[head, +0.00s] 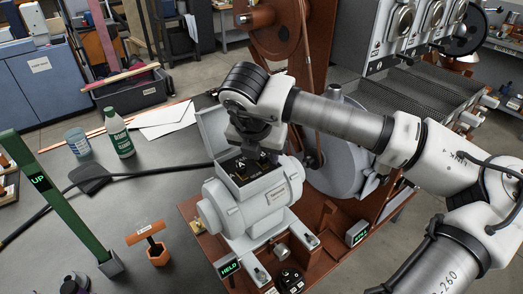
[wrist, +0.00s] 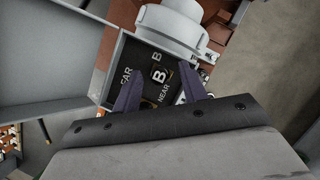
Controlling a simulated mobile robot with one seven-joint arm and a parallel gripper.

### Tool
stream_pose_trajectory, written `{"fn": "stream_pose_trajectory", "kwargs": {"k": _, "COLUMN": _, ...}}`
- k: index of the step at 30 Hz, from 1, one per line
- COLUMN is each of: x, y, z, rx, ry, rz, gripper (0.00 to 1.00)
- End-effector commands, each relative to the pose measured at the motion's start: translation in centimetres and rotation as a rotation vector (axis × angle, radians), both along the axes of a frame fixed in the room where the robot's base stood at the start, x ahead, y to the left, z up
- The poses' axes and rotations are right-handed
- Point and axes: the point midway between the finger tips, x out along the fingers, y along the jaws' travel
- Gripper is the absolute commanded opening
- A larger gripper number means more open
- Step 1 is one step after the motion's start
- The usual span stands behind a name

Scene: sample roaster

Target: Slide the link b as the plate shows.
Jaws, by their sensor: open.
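Link b is a small dark block marked B (wrist: 160,76) in the dark panel of the terminal box, between the words FAR and NEAR; another B is printed above it. In the wrist view my gripper (wrist: 162,74) is open, its two purple fingers reaching into the box on either side of the block; I cannot tell whether they touch it. In the head view my gripper (head: 246,152) points down over the open grey box on the motor (head: 250,203) and hides part of the panel. A small plate (head: 254,194) on the motor is too small to read.
The box's raised lid (head: 214,130) stands beside my gripper. A display reading HELD (head: 229,266) and another small display (head: 357,232) stand near the motor. A green lever (head: 60,205) with a display reading UP, a green bottle (head: 118,133) and a cup (head: 78,142) are at left.

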Motion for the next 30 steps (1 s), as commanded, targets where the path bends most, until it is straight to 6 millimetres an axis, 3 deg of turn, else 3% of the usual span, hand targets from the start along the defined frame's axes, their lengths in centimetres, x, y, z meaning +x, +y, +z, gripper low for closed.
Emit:
{"fn": "stream_pose_trajectory", "kwargs": {"k": 2, "x": 0.0, "y": 0.0, "z": 0.0, "rx": 0.000, "ry": 0.000, "rz": 0.000, "gripper": 0.41}}
{"fn": "stream_pose_trajectory", "kwargs": {"k": 12, "x": 0.0, "y": 0.0, "z": 0.0, "rx": -0.001, "ry": 0.000, "rz": 0.000, "gripper": 0.00}}
{"fn": "stream_pose_trajectory", "kwargs": {"k": 19, "x": 0.1, "y": 0.1, "z": -0.1, "rx": -0.001, "ry": -0.001, "rz": 0.000, "gripper": 0.00}}
{"fn": "stream_pose_trajectory", "kwargs": {"k": 30, "x": 2.7, "y": 2.0, "z": -0.1, "rx": -0.001, "ry": -0.002, "rz": 0.001, "gripper": 0.00}}
